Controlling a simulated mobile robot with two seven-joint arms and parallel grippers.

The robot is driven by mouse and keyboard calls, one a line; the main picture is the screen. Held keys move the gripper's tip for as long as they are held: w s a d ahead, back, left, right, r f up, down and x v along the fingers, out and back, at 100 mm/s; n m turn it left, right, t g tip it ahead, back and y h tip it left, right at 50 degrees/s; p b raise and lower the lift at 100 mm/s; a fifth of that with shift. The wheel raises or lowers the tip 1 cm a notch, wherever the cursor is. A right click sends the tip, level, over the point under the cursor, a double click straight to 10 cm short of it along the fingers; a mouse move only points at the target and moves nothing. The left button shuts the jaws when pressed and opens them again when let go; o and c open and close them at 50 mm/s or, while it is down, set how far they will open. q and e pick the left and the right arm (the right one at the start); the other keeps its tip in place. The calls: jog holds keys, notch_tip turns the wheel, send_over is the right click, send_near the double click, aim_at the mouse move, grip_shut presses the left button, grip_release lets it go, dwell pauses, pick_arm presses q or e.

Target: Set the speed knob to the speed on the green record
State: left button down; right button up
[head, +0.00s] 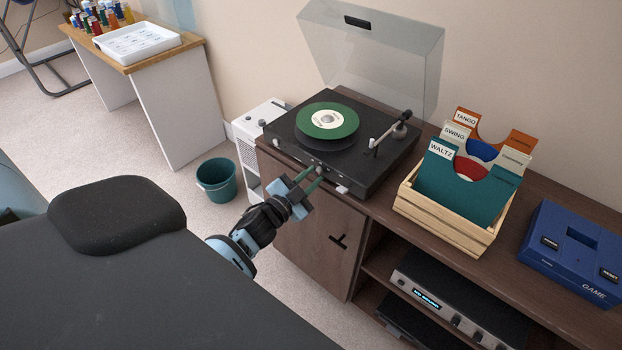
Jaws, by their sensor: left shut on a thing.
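The green record (327,120) with a cream label lies on the black turntable (372,182). The label's print is too small to read. The turntable's clear lid (370,60) stands open, and its tonearm (388,133) is at the right of the platter. My left gripper (314,176) is at the turntable's front edge, its green fingers shut on the small speed knob (319,169). The fingers hide much of the knob, and I cannot tell its setting. My right gripper is out of view.
A wooden crate (442,233) of labelled record sleeves stands right of the turntable on the brown cabinet (312,238). A blue game console (573,256) is farther right. A silver amplifier (450,306) is on the shelf below. A teal bucket (217,181) stands on the floor.

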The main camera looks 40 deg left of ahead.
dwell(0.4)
pick_arm(q)
jog(key=c, duration=1.3)
grip_release()
jog(key=shift+o, duration=0.2)
jog(key=shift+s, duration=0.15)
jog(key=s, duration=0.7)
jog(key=shift+s+a+f, duration=0.15)
jog(key=shift+s+a, duration=0.05)
jog(key=shift+s, duration=0.1)
